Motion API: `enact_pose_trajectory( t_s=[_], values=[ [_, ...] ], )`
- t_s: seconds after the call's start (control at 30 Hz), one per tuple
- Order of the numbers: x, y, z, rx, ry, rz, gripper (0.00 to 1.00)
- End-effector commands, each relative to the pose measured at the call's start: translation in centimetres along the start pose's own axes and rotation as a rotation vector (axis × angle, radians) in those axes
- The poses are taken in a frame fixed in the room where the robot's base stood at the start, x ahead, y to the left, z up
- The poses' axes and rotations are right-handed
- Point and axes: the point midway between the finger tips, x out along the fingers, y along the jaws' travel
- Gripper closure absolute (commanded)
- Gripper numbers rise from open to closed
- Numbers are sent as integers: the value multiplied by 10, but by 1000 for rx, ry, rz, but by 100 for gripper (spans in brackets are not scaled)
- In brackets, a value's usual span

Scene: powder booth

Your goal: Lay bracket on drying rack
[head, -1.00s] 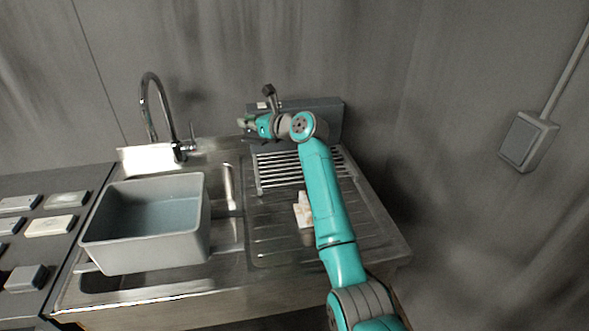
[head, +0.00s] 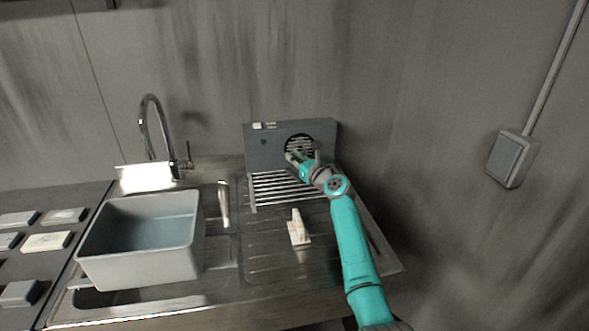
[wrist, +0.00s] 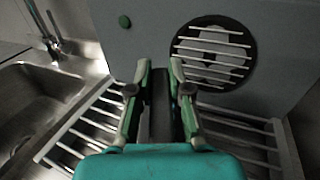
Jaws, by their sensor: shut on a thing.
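My gripper (head: 293,156) is over the back part of the drying rack (head: 275,188), in front of the grey fan unit. In the wrist view, its green-edged fingers (wrist: 159,100) are shut on a narrow dark grey piece (wrist: 160,112), which I take to be the bracket. The piece is seen edge-on, and the head view does not show it clearly. The rack's bars (wrist: 88,128) show on both sides of the gripper below. I cannot tell whether the piece touches the rack.
The grey fan unit (head: 262,150) with a round grille (wrist: 213,55) stands behind the rack, close ahead. A white and orange item (head: 298,228) lies on the drainboard. A grey basin (head: 140,262) sits in the sink, with a tap (head: 165,130) behind. Several blocks lie at left.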

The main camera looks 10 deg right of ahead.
Motion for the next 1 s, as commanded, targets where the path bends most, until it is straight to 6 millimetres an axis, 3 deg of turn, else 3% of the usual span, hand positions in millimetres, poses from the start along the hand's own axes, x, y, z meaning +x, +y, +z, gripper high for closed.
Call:
enact_pose_trajectory(
  t_s=[0.3, 0.73, 0.77, 0.83, 1.0],
  values=[
    [0, 0, -35, 1, 1, 0, 100],
    [0, 0, -40, 0, 1, 0, 100],
    [0, 0, -41, 0, 2, 1, 74],
    [0, 0, -41, 0, 2, 1, 57],
    [0, 1, -41, 0, 1, 1, 57]
  ],
)
